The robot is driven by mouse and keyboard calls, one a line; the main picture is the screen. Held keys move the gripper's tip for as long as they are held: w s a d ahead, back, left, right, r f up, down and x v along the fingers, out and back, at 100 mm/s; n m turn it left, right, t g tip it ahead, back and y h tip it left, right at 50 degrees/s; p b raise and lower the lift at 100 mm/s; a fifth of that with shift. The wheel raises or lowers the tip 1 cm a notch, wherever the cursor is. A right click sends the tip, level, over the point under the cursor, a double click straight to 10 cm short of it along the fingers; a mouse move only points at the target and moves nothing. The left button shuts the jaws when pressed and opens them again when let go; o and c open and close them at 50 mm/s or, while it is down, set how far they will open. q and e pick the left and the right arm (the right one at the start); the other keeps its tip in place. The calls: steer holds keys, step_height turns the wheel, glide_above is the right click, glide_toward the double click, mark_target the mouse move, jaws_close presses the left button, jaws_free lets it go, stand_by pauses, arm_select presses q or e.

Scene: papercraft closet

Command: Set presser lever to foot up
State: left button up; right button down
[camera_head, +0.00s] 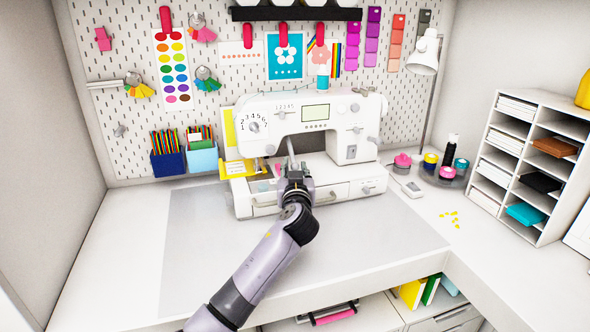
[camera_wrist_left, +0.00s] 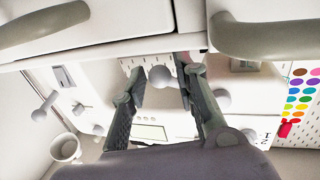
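The white sewing machine (camera_head: 320,110) stands at the back of the table. My left gripper (camera_head: 294,170) is in front of its drawer base, below the machine's arm. A thin grey lever (camera_head: 291,148) shows just above the gripper, partly hidden by it. In the left wrist view, the two fingers of my left gripper (camera_wrist_left: 164,80) are apart. A round grey knob (camera_wrist_left: 160,77), apparently the lever's end, shows between the fingertips, with gaps on both sides. I cannot tell its depth relative to the fingertips. My right gripper is not in view.
Drawer handles (camera_wrist_left: 45,22) are close to the gripper in the wrist view. Spools (camera_head: 430,162) and a lamp (camera_head: 424,55) are at the right. The grey mat (camera_head: 210,240) is clear at left.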

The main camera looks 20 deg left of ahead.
arm_select(q)
steer(key=shift+c, duration=0.5)
jaws_close()
